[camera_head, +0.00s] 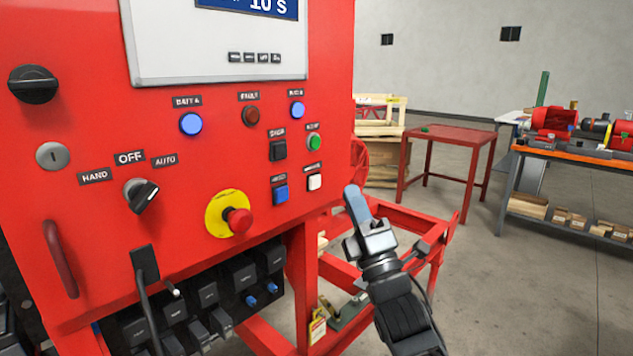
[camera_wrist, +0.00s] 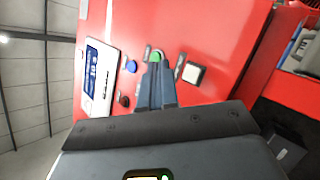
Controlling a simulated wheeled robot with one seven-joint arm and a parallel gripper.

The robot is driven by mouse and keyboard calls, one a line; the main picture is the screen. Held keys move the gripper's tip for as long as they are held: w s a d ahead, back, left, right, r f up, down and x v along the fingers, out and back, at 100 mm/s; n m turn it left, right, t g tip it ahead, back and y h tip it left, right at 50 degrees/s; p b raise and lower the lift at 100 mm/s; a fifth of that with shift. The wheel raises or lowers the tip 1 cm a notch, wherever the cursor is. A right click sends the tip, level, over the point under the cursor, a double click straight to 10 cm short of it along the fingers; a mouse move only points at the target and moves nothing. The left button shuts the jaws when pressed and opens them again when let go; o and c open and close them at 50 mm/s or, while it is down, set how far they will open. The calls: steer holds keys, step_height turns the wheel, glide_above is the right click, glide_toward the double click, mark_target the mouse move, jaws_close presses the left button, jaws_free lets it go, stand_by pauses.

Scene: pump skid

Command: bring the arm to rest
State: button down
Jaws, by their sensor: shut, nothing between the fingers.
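My gripper (camera_head: 357,205) is at the right of the red control panel (camera_head: 200,140) in the head view, with its fingers pointing up and toward the panel. In the wrist view my gripper's fingers (camera_wrist: 158,68) are together, with nothing between them. They partly cover the view of the green button (camera_wrist: 154,56); beside it is a white button (camera_wrist: 194,73). I cannot tell exactly how far the fingertips are from the panel; in the head view the fingers appear apart from the green button (camera_head: 314,142) and white button (camera_head: 314,182).
The panel carries a yellow-ringed red emergency stop (camera_head: 238,221), a selector switch (camera_head: 141,195) and a display (camera_head: 220,40). Below my arm is a red frame (camera_head: 350,268). A red table (camera_head: 455,135) and an orange-edged workbench (camera_head: 570,156) stand behind at right. Open floor lies between.

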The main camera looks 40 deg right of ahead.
stand_by(0.3)
steer(key=s+a+f+m+g+y, duration=0.45)
steer(key=s+a+f+m, duration=0.35)
steer(key=s+a+f, duration=0.75)
steer(key=s+a+m+g+y, duration=0.2)
steer(key=s+a+m, duration=0.1)
steer(key=s, duration=0.7)
steer(key=s+a+f+m+g+y, duration=0.1)
steer(key=s+a+m+g+y, duration=0.2)
steer(key=s, duration=0.6)
steer(key=shift+s+a+f+m, duration=0.35)
steer(key=shift+a+m, duration=0.25)
steer(key=shift+m, duration=0.5)
